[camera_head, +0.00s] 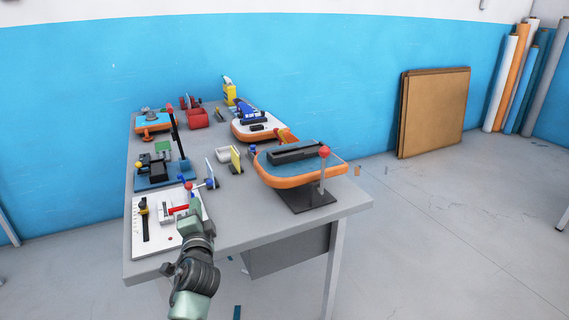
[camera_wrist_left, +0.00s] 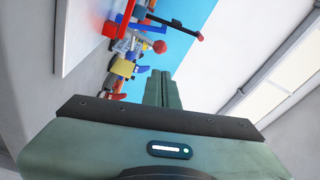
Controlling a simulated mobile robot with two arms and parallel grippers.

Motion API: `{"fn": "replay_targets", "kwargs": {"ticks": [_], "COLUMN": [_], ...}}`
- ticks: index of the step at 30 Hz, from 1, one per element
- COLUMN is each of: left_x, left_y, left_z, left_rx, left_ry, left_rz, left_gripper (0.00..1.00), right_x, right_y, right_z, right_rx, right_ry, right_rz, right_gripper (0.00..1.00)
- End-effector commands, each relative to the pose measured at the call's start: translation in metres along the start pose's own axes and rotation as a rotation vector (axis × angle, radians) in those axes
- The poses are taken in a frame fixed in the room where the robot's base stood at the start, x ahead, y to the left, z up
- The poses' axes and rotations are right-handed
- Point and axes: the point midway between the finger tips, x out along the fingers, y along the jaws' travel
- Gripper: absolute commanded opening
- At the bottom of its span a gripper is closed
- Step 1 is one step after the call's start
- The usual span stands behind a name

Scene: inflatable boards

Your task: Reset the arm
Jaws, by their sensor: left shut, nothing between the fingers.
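My left arm comes in from the bottom in the head view. Its green gripper (camera_head: 193,207) is over the right part of a white board (camera_head: 145,238) at the table's front left corner. The left wrist view shows the two green fingers (camera_wrist_left: 159,86) together, with nothing between them. A red part (camera_head: 178,210) on the white board shows beside the fingertips; I cannot tell whether they touch it. My right gripper is in neither view.
The grey table (camera_head: 250,225) also holds a blue base with a tall red-tipped lever (camera_head: 174,130), an orange-edged board (camera_head: 290,182) with a red-knobbed lever, a yellow bottle (camera_head: 230,93) and red bins (camera_head: 197,118). Brown panels (camera_head: 435,110) lean on the wall. Open floor lies right.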

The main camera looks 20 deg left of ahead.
Motion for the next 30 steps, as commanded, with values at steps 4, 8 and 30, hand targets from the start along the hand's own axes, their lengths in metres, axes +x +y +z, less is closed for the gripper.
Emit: {"fn": "replay_targets", "kwargs": {"ticks": [4,8,30], "left_x": [-0.004,-0.032,-0.366], "left_y": [0.004,0.033,0.192], "left_z": [0.001,0.006,0.023], "left_rx": [-0.011,-0.111,-0.551], "left_ry": [-0.002,-0.030,-0.444], "left_rz": [0.013,0.123,1.164], "left_gripper": [0.00,0.00,0.00], "right_x": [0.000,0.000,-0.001], "right_y": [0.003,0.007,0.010], "right_z": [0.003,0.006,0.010], "right_rx": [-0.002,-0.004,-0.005], "right_ry": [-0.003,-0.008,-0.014], "right_rz": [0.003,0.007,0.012], "right_gripper": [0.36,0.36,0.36]}}
